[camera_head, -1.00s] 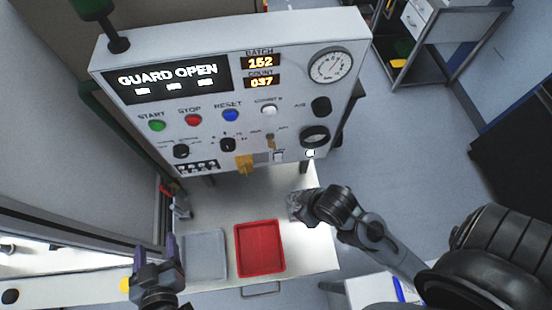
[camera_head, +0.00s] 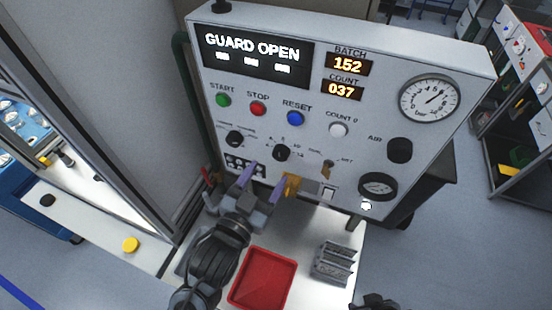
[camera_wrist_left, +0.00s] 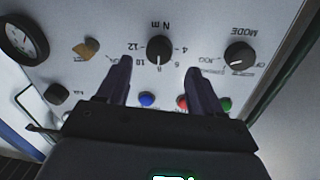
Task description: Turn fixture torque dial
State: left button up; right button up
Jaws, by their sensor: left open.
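The torque dial is a black knob (camera_head: 282,153) low on the grey control panel. In the left wrist view the knob (camera_wrist_left: 159,50) shows upside down, ringed by numbers and "N m". Its pale pointer mark is near the 8. My left gripper (camera_head: 266,176) is open just below the knob in the head view. In the left wrist view the open purple fingers (camera_wrist_left: 158,70) lie on either side of the dial's line, with nothing between them. I cannot tell how far the fingertips are from the panel. My right gripper is out of view; only a dark arm part shows at the bottom edge.
The MODE knob (camera_wrist_left: 239,55) is beside the dial. START (camera_head: 223,100), STOP (camera_head: 258,108) and RESET (camera_head: 295,118) buttons sit above. A yellow part (camera_head: 291,187) is close beside my left gripper. A red tray (camera_head: 290,268) and grey ribbed metal parts (camera_head: 335,262) are on the bench below.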

aim_at(279, 157)
pick_arm(q)
jog(key=shift+p+x, duration=0.35)
jog(key=shift+x, duration=2.35)
jog(key=c, duration=1.1)
